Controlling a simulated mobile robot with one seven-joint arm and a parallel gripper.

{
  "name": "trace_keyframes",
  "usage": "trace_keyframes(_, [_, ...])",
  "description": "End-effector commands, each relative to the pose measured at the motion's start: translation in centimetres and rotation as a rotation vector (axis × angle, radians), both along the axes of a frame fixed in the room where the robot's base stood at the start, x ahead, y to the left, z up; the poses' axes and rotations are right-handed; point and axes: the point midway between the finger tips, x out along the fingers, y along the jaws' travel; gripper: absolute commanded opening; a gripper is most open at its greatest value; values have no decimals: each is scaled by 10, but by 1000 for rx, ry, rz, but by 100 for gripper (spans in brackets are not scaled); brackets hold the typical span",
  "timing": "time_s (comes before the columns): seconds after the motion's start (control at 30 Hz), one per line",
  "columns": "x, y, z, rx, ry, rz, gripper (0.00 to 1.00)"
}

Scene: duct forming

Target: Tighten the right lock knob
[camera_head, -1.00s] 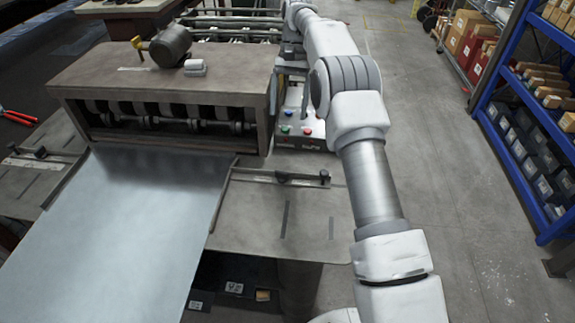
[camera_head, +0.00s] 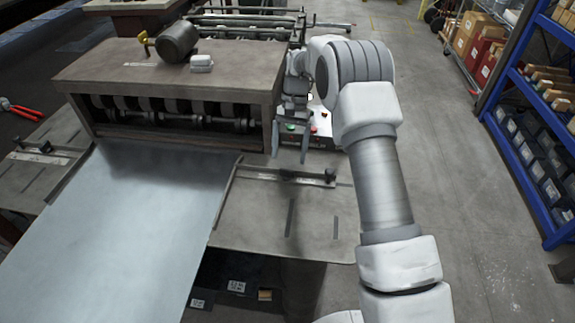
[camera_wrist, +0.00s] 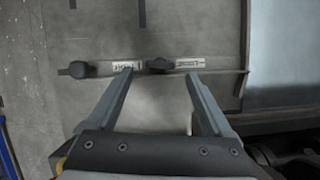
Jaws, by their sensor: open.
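The right guide bar (camera_head: 262,173) lies on the table beside the metal sheet (camera_head: 130,220). It carries a dark knob (camera_head: 330,175) at its outer end. In the wrist view, that end knob (camera_wrist: 80,69) is at the left, and a second black knob (camera_wrist: 158,66) sits mid-bar between two pale scale labels. I cannot tell from looks alone which one is the lock knob. My gripper (camera_head: 290,150) points down above the bar, open and empty. In the wrist view, its fingertips (camera_wrist: 161,74) appear on either side of the mid-bar knob, seemingly still above it.
The roller machine (camera_head: 180,95) stands behind the bar, with a control box (camera_head: 320,128) with buttons close to my gripper. A left guide (camera_head: 40,153) and red-handled pliers (camera_head: 20,108) lie at the left. A blue shelf (camera_head: 530,130) stands right, across open floor.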

Motion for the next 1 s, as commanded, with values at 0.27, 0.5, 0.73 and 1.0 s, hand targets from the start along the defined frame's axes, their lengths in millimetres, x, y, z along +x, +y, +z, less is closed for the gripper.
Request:
trace_keyframes(0.27, [-14,5,-34,0,1,0,85])
trace_keyframes(0.5, [-16,5,-40,0,0,0,85])
trace_keyframes(0.73, [-16,5,-40,0,0,0,69])
trace_keyframes(1.0, [-15,5,-39,0,0,0,20])
